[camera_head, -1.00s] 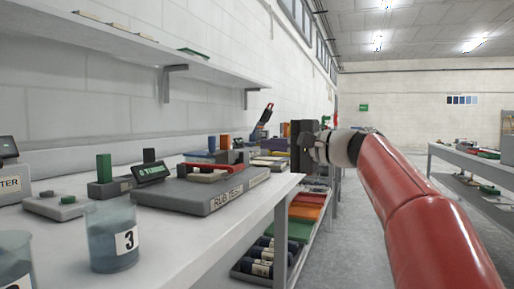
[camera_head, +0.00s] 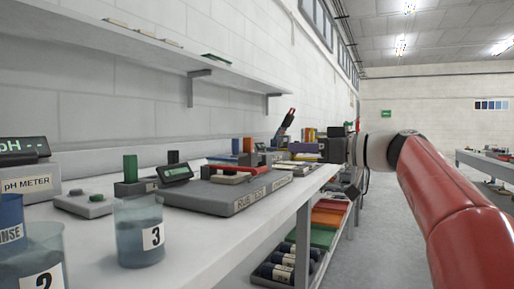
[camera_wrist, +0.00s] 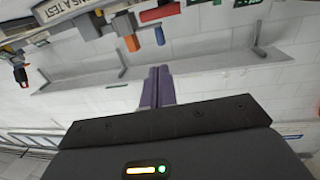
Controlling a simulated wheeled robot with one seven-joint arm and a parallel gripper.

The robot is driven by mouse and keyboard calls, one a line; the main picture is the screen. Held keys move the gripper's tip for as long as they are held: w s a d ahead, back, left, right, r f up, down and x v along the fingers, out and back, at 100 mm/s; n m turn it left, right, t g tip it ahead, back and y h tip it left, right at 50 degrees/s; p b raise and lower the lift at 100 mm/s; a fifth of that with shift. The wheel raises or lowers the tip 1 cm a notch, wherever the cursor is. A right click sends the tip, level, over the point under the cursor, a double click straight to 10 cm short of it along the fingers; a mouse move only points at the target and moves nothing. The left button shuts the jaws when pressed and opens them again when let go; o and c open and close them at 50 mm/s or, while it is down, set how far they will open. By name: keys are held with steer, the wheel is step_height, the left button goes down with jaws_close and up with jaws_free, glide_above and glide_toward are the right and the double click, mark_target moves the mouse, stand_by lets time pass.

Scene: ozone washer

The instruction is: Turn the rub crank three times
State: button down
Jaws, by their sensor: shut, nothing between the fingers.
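The rub tester is a grey box labelled "RUB TEST" (camera_head: 225,196) on the white bench. It carries a red bar (camera_head: 240,168) and an upright orange piece (camera_head: 248,146), which may be the crank handle; I cannot tell for sure. A small display with green text (camera_head: 174,173) stands at its left end. My gripper (camera_head: 306,151) is beyond the tester to the right, apart from it. In the wrist view my gripper's purple fingers (camera_wrist: 158,72) are together and empty. There the tester's lettered edge (camera_wrist: 62,8) shows at the upper left, with the orange piece (camera_wrist: 132,43) near it.
Beakers, including one marked 3 (camera_head: 138,232), stand at the near left by a pH meter (camera_head: 25,165). A wall shelf (camera_head: 170,58) runs above the bench. Coloured trays (camera_head: 328,218) sit on a lower rack. The aisle floor on the right is open.

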mark_target(236, 145)
steer(key=p+x, duration=0.3)
steer(key=x, duration=1.1)
steer(key=shift+p, duration=0.3)
steer(key=shift+f, duration=0.1)
steer(key=shift+a+f+m+t+h+b, duration=0.25)
steer(key=shift+a+m+t+h+b, duration=0.05)
steer(key=shift+b, duration=0.4)
steer(key=shift+a+m+t+h+b, duration=0.4)
steer(key=shift+t+b, duration=0.1)
steer(key=shift+b, duration=0.1)
steer(key=shift+w+a+r+m+t+h+b, duration=0.1)
steer(key=shift+a+m+t+h+b, duration=0.3)
steer(key=shift+m+t+h, duration=0.3)
steer(key=shift+w+a+r+h, duration=0.15)
steer(key=shift+w+a+h, duration=0.15)
steer(key=shift+a, duration=0.15)
steer(key=shift+s, duration=0.15)
